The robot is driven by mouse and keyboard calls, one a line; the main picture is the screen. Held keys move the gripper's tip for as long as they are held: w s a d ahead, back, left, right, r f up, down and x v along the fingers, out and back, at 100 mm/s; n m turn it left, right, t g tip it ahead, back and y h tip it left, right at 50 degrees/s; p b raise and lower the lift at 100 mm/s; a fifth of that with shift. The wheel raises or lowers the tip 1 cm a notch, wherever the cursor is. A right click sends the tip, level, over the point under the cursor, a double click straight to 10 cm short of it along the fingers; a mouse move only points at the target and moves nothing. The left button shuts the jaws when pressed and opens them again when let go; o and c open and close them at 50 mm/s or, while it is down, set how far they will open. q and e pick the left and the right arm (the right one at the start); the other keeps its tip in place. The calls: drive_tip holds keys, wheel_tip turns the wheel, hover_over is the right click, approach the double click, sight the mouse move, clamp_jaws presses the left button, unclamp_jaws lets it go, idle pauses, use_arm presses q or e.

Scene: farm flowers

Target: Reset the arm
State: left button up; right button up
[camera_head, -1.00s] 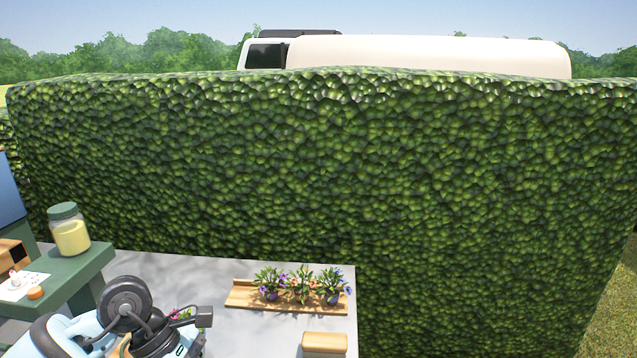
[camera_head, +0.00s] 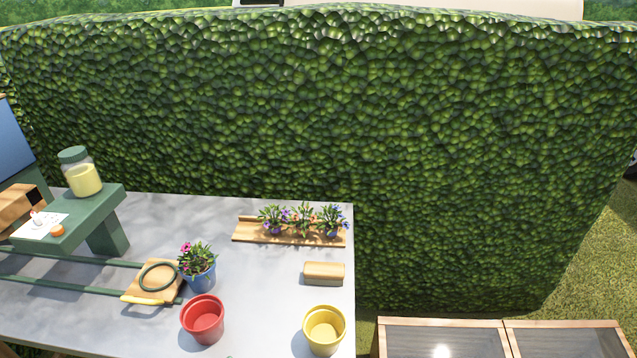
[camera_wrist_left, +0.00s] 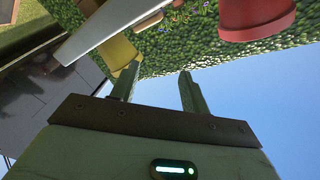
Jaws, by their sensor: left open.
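My left gripper (camera_wrist_left: 158,90) shows in the left wrist view with its two fingers apart and nothing between them. The view there is strongly tilted, with a red pot (camera_wrist_left: 258,14) and a yellow pot (camera_wrist_left: 118,52) near its top, apart from the fingers. Neither arm is in the head view now. My right gripper is not in view. In the head view the red pot (camera_head: 203,319) and the yellow pot (camera_head: 324,329) stand on the grey table (camera_head: 270,285).
A blue pot with flowers (camera_head: 198,268) stands by a wooden board with a green ring (camera_head: 158,276). A wooden tray (camera_head: 250,233) holds several small flower plants at the back. A wooden block (camera_head: 324,273) lies right. A jar (camera_head: 83,175) stands on a green shelf (camera_head: 108,205). A hedge (camera_head: 330,130) lies behind.

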use_arm(q)
drive_tip(key=s+a+f+n+g+y, duration=0.2)
drive_tip(key=s+f+n, duration=0.3)
drive_tip(key=s+f, duration=0.3)
drive_tip(key=s+a+f+n+g+y, duration=0.3)
drive_tip(key=s+f+n+g, duration=0.2)
drive_tip(key=s, duration=0.5)
wheel_tip(320, 180, down, 3)
drive_tip(key=shift+s+a+r+n+g+y, duration=0.2)
drive_tip(key=shift+n+g+y, duration=0.1)
drive_tip(key=shift+n, duration=0.4)
